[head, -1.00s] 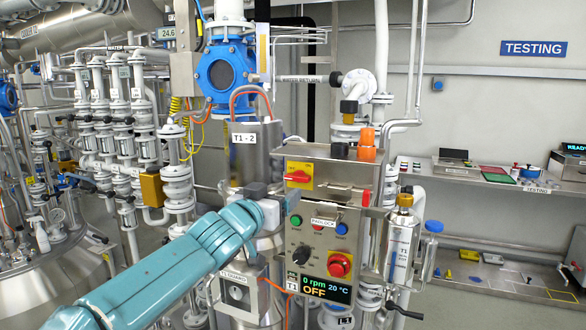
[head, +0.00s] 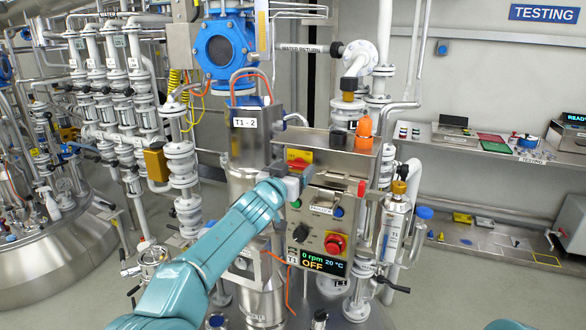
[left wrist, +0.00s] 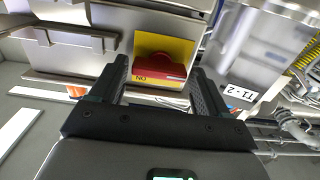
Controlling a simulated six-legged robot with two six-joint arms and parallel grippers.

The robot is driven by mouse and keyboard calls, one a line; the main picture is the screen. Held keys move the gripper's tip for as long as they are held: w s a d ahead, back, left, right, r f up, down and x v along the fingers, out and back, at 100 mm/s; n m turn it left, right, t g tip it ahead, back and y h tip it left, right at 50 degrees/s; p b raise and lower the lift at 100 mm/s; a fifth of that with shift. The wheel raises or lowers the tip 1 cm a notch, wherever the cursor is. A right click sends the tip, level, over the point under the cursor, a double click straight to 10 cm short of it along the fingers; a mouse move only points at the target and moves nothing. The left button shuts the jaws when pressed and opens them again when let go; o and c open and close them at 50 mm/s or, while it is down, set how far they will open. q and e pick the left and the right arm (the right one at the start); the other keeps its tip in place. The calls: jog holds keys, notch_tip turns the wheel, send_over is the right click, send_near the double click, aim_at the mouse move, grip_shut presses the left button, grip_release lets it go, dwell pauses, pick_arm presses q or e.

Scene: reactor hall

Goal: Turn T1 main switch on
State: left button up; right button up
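The T1 main switch is a red handle on a yellow plate (head: 299,157) at the upper left of the steel control panel (head: 318,225). My left gripper (head: 301,180) is in front of the panel, just below the switch, and partly covers the plate in the head view. In the left wrist view its two fingers (left wrist: 160,85) are apart, with the switch showing between them and nothing held. Whether they touch it cannot be told. My right gripper is not in view.
The panel also carries a red emergency button (head: 335,244), a padlock label, small buttons and a display (head: 322,262) reading 0 rpm, 20 °C, OFF. An orange object (head: 364,133) stands on its top. A T1-2 vessel (head: 248,135) and pipes crowd the left side.

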pick_arm(q)
jog(key=c, duration=0.7)
jog(key=shift+o, duration=0.2)
jog(key=shift+m, duration=0.4)
jog(key=m, duration=0.3)
jog(key=shift+m, duration=0.3)
jog(key=m, duration=0.4)
jog(key=shift+m, duration=0.3)
jog(key=m, duration=0.4)
jog(key=shift+m, duration=2.5)
jog(key=o, duration=0.8)
